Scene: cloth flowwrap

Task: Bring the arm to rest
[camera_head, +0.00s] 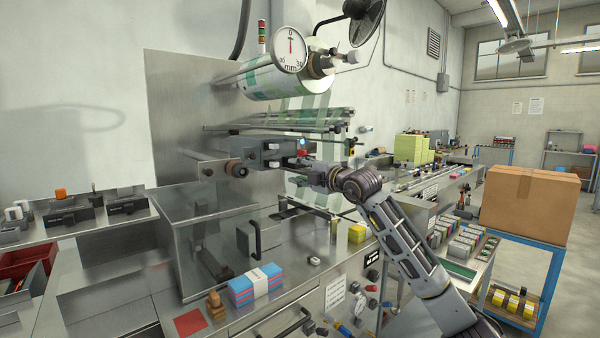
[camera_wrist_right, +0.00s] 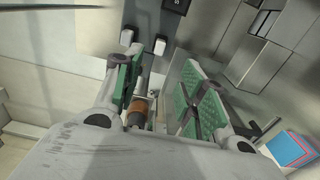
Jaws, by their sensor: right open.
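My right arm (camera_head: 405,240) reaches in from the lower right of the head view, up to the wrapping machine. My right gripper (camera_head: 306,165) is in front of the machine's grey box (camera_head: 265,155); its fingertips are small and partly lost against the machine there. In the right wrist view the gripper (camera_wrist_right: 165,95) has its two green-padded fingers apart. A copper-brown cylinder (camera_wrist_right: 137,112) shows in the gap, and I cannot tell how far beyond the fingers it is. I see no cloth held. My left gripper is not in view.
A blue and pink cloth pack with a white band (camera_head: 256,284) lies on the steel bench, beside a red square (camera_head: 190,323) and a brown stacked piece (camera_head: 215,305). The film roll (camera_head: 270,80) hangs above. A cardboard box (camera_head: 530,205) stands on a blue-framed table at right.

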